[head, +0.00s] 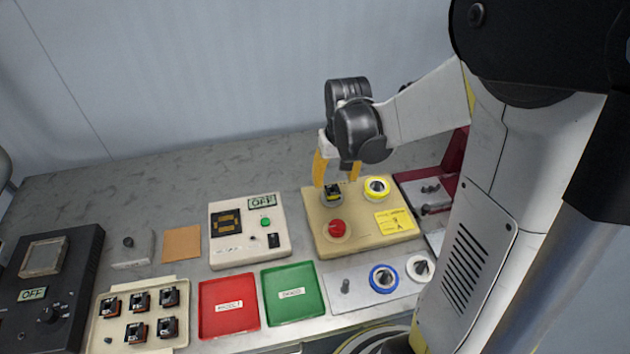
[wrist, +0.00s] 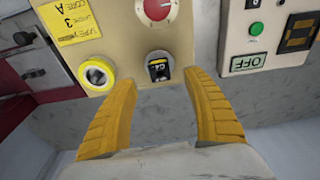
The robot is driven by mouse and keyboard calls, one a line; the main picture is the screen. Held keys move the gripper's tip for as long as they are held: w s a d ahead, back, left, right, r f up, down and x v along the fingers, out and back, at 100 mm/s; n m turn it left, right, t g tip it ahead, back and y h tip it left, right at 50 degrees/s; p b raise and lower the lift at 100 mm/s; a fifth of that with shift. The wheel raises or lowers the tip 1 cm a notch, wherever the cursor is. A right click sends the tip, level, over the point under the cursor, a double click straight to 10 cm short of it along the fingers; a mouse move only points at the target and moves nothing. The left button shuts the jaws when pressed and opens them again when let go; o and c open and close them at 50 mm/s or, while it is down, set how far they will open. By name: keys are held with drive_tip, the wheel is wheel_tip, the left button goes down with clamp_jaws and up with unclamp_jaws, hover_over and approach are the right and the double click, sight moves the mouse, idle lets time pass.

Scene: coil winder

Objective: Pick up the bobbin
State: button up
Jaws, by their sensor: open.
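The bobbin (head: 333,192) is a small black block with a yellowish label. It sits on a round grey seat on the beige winder box (head: 364,247), and also shows in the wrist view (wrist: 158,69), where the label seems to read C4. My gripper (head: 336,182) is open, with its two yellow fingers pointing down at the bobbin. In the wrist view the fingers of my gripper (wrist: 163,77) stand apart, one on each side of the bobbin's near end. I see no contact, and nothing is held.
A red tray (head: 228,305), green tray (head: 293,293) and rack of several similar bobbins (head: 138,315) are in front. Bare bench lies behind.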

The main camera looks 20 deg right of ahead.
sight(332, 192)
drive_tip(key=f+b, duration=0.1)
drive_tip(key=f, duration=0.1)
drive_tip(key=w+f+b, duration=0.1)
drive_tip(key=f, duration=0.2)
drive_tip(key=f+b, duration=0.1)
drive_tip(key=f, duration=0.1)
drive_tip(key=shift+w+d+f+b, duration=0.25)
drive_tip(key=shift+w+f+b, duration=0.1)
drive_tip(key=shift+f+b, duration=0.05)
drive_tip(key=shift+r, duration=0.1)
clamp_jaws()
drive_tip(key=shift+r+p, duration=0.45)
drive_tip(key=shift+r, duration=0.1)
drive_tip(key=r, duration=0.1)
drive_tip(key=r+p, duration=0.2)
drive_tip(key=r, duration=0.1)
drive_tip(key=shift+s+d, duration=0.3)
drive_tip(key=s+d+r+p, duration=0.3)
drive_tip(key=s+d+r, duration=0.3)
drive_tip(key=s+d, duration=0.1)
drive_tip(key=shift+s+d+p, duration=0.25)
drive_tip(key=shift+d+p, duration=0.15)
